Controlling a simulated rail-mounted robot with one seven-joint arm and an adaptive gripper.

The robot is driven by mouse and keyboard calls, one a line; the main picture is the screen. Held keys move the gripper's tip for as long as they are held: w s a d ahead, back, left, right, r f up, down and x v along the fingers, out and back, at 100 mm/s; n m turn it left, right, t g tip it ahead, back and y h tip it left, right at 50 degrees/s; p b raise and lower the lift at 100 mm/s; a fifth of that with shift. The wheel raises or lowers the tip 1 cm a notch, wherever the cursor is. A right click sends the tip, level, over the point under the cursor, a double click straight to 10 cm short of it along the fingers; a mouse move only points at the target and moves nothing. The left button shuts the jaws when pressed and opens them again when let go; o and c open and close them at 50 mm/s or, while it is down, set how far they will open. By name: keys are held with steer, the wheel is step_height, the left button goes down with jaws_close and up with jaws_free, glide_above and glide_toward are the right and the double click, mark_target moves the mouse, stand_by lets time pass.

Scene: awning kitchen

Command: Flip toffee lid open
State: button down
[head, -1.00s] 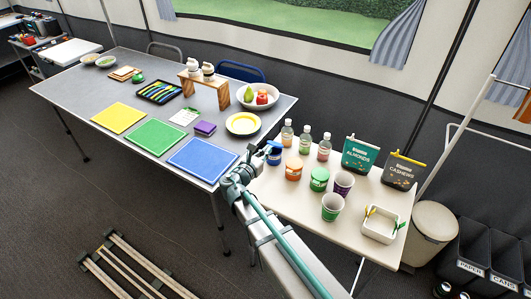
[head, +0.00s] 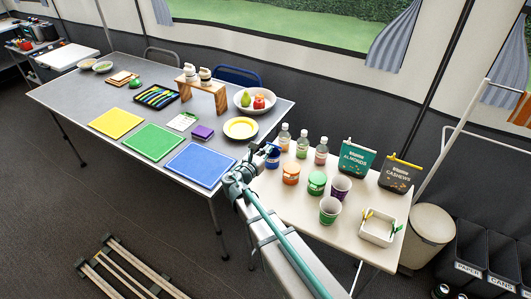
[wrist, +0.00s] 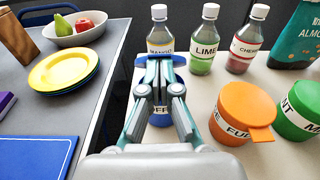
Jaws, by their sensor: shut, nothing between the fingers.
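The toffee jar stands on the cream side table, with its blue lid (wrist: 140,62) showing on both sides of my fingers in the wrist view. Part of its label and blue body (wrist: 161,122) shows between the fingers. In the head view the blue jar (head: 273,159) is partly covered by my gripper (head: 266,149). In the wrist view my gripper (wrist: 160,66) is shut and empty, its tips over the jar's upper part. The fingers hide most of the lid, so I cannot tell its angle or whether they touch it.
The orange fudge jar (head: 290,173) and green mint jar (head: 317,182) stand to the right. Three bottles, including the lime one (head: 303,144), stand behind. Cups (head: 330,209), almonds (head: 356,159) and cashews (head: 397,175) packs are farther right. A grey table (head: 90,97) lies left across a gap.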

steer(key=shift+w+d+r, duration=0.15)
steer(key=shift+w, duration=0.15)
steer(key=shift+s, duration=0.1)
steer(key=s+a+r+p, duration=0.2)
steer(key=s+a+r, duration=0.1)
steer(key=s, duration=0.3)
steer(key=shift+a, duration=0.25)
stand_by(1.3)
steer(key=shift+w, duration=0.1)
stand_by(0.4)
